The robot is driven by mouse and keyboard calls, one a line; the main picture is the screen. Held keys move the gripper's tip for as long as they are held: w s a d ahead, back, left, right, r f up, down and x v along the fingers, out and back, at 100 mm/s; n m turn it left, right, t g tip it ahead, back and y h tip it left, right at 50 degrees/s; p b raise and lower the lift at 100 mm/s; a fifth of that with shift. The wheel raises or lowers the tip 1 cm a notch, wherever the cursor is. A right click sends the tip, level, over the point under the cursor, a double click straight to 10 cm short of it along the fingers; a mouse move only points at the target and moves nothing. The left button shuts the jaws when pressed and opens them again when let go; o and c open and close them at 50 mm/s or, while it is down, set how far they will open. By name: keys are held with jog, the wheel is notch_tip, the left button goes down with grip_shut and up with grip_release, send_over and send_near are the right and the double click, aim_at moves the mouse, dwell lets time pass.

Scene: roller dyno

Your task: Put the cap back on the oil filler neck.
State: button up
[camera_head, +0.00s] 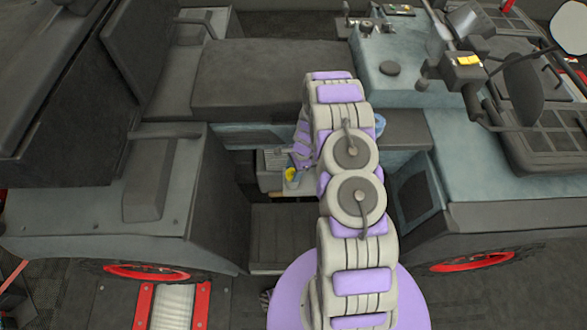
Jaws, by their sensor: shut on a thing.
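A small yellow cap (291,174) shows at the end of my gripper (297,167), in the opening in the vehicle's side. My gripper points down and to the left there and is shut on the yellow cap, as far as this small view shows. The cap is over or against a light grey engine part (272,181); I cannot tell whether they touch. I cannot make out the oil filler neck; it may be hidden by the cap, my gripper or my arm.
The opening has a dark step (283,236) below and body panels on both sides. A dark seat (262,80) is above it. A blue round object (380,123) shows right of my arm. Red-rimmed wheels (472,262) and a roller (172,306) are low in view.

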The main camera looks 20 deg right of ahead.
dwell(0.5)
jog(key=shift+a+m+p, duration=0.1)
jog(key=shift+m+p, duration=0.3)
jog(key=shift+p, duration=0.15)
jog(key=shift+r+m+t+p, duration=0.15)
jog(key=shift+m+t+p, duration=0.25)
jog(key=shift+m+p, duration=0.55)
jog(key=shift+w+m+t, duration=0.15)
jog(key=shift+m+t, duration=0.15)
jog(key=shift+m, duration=1.25)
jog(key=shift+h, duration=0.3)
